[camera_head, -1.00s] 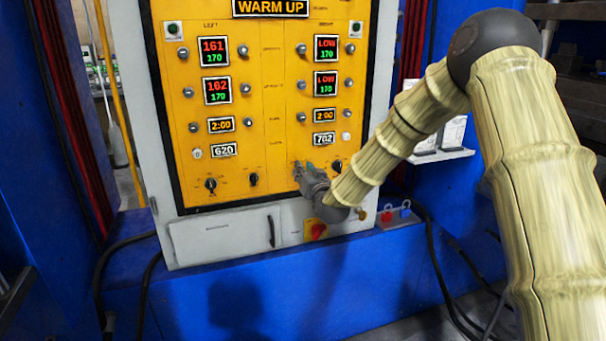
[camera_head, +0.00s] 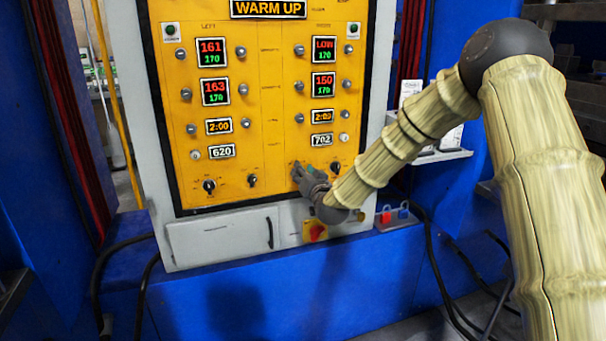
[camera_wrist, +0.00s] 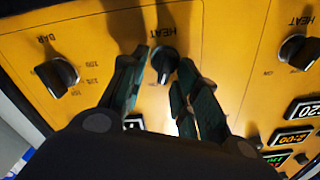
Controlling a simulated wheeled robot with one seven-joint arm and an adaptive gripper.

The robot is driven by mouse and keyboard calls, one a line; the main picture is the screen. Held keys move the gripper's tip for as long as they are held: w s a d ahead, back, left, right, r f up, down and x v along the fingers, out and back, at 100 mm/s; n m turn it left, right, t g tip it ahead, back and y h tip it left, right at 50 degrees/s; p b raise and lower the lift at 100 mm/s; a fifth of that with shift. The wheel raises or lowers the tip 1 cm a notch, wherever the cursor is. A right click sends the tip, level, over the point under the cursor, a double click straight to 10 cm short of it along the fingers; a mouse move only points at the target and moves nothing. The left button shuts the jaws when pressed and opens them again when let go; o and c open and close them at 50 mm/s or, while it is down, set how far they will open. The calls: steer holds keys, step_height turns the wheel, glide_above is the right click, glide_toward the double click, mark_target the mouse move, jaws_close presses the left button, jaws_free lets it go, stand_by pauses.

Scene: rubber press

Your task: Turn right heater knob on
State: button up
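The right heater knob (camera_wrist: 164,60) is a black dial under an upside-down HEAT label on the yellow panel (camera_head: 267,120). In the wrist view it sits between the fingertips of my gripper (camera_wrist: 165,68). The fingers are spread, one on each side of the knob; whether they touch it I cannot tell. In the head view my gripper (camera_head: 300,171) is at the lower right of the panel and hides this knob. Another HEAT knob (camera_wrist: 300,50) is at the right in the wrist view, and it also shows in the head view (camera_head: 252,181).
A BAR knob (camera_wrist: 57,76) is close beside my gripper; it also shows in the head view (camera_head: 336,167). A left dial (camera_head: 209,186), a red rotary switch (camera_head: 316,232) and a grey drawer door (camera_head: 220,236) are nearby. The panel top reads WARM UP.

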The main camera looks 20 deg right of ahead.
steer(key=shift+s, duration=0.1)
steer(key=s, duration=1.1)
steer(key=shift+s+d, duration=0.2)
steer(key=shift+s, duration=0.2)
steer(key=shift+f, duration=0.1)
steer(key=s+a+f+n+g+p, duration=0.1)
steer(key=s+a+f+g+p, duration=0.15)
steer(key=s+f, duration=0.6)
steer(key=s+a+f+n+g+p, duration=0.15)
steer(key=s+f+g, duration=0.35)
steer(key=f, duration=0.6)
steer(key=s+a+f+g+p, duration=0.2)
steer(key=s+f+p, duration=0.1)
steer(key=s+f, duration=0.55)
steer(key=s+f+g+p, duration=0.2)
steer(key=s+f+g, duration=0.2)
steer(key=s, duration=1.1)
steer(key=s+f+n+g+p, duration=0.1)
steer(key=s+f+g, duration=0.3)
steer(key=s, duration=1.1)
steer(key=shift+d+f+h+p, duration=0.3)
steer(key=shift+f+p, duration=0.3)
steer(key=shift+p, duration=0.3)
